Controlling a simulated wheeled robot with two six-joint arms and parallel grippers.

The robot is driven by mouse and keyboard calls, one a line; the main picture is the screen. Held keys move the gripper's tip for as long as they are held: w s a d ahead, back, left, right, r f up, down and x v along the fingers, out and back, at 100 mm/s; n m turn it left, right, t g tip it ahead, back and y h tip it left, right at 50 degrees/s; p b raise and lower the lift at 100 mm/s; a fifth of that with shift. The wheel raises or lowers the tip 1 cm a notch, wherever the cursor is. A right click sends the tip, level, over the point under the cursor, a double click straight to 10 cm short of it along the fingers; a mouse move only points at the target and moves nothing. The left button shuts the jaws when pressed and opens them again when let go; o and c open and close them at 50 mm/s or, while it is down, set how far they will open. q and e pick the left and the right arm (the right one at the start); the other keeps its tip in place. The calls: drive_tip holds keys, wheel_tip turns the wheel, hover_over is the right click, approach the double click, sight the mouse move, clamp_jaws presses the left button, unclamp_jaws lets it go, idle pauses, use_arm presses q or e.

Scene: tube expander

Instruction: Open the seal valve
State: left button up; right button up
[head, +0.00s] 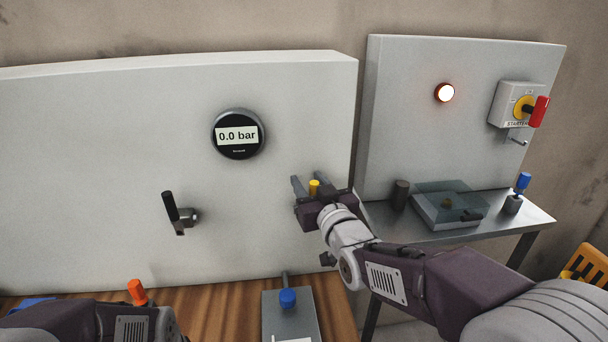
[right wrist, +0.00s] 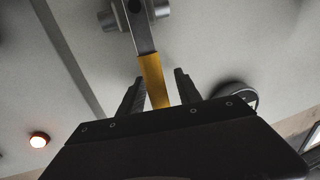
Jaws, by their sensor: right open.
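A lever with a yellow handle (right wrist: 153,80) and a metal arm runs from a round metal fitting (right wrist: 132,14) on the pale panel, in the right wrist view. In the head view only a yellow bit (head: 314,187) of it shows, and my right gripper hides the rest. My right gripper (head: 308,182) is open, with one finger on each side of the yellow handle. In the right wrist view the gripper (right wrist: 159,76) shows gaps between handle and fingers. No label marks the seal valve. My left gripper is not in view; part of my left arm shows at bottom left.
A gauge (head: 238,134) reads 0.0 bar. A black lever (head: 172,207) sits left on the panel. An orange knob (head: 137,291) and a blue-knobbed grey box (head: 288,318) are low in front. A lit lamp (head: 445,93) and red-handled switch (head: 539,111) are at right.

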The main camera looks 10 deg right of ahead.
clamp_jaws()
idle(1.4)
